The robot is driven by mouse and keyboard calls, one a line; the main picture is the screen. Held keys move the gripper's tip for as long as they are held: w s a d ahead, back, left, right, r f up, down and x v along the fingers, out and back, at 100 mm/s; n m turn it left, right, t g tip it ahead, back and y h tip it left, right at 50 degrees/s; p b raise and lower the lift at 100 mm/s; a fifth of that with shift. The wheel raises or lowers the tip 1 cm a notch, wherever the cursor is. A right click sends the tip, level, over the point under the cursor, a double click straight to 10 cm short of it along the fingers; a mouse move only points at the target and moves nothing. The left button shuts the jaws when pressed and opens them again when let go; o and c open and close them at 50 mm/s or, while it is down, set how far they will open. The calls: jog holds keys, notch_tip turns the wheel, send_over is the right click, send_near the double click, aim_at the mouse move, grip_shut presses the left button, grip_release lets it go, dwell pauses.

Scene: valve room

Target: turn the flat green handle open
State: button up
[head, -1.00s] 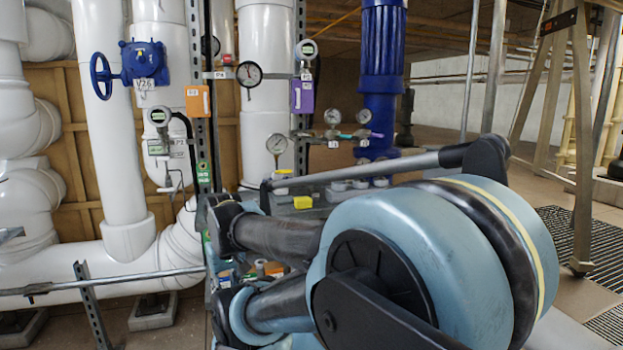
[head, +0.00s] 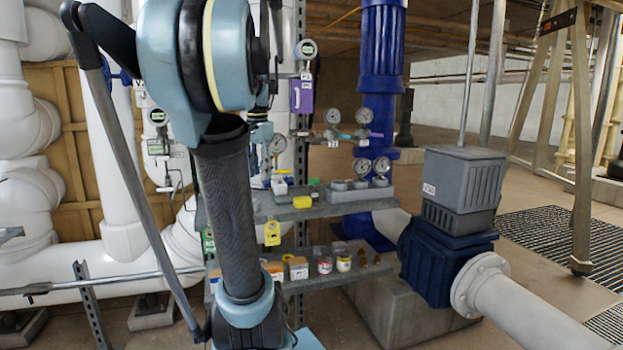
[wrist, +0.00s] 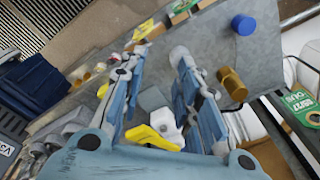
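A small flat green bar (head: 346,136) shows on the pipe between the gauges in the head view. I cannot tell for sure that it is the handle, nor how far it is turned. No green handle is clear in the wrist view. My gripper (wrist: 161,50) is open in the wrist view, its two fingers apart with nothing held between them. It is over a grey shelf (wrist: 205,45), with a yellow piece (wrist: 155,138) and a white block (wrist: 165,122) behind the fingertips. In the head view my arm hides much of the left-centre area.
A blue pump (head: 440,260) stands at the right. A blue valve wheel (wrist: 243,25) and a brass fitting (wrist: 232,85) lie near my gripper.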

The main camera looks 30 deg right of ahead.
jog(key=w+d+r+m, duration=0.2)
jog(key=d+r+m, duration=0.15)
jog(key=d, duration=0.25)
jog(key=w+d+r+m, duration=0.2)
jog(key=w+d+r, duration=0.15)
jog(key=d, duration=0.35)
notch_tip(320, 180, up, 3)
jog(key=m, duration=0.4)
send_over(314, 184)
jog(key=shift+n+g, duration=0.25)
jog(key=shift+g, duration=0.15)
jog(key=f, duration=1.6)
jog(key=shift+w+d+f, duration=0.1)
jog(key=shift+w+f, duration=0.25)
jog(key=shift+f, duration=0.05)
grip_shut()
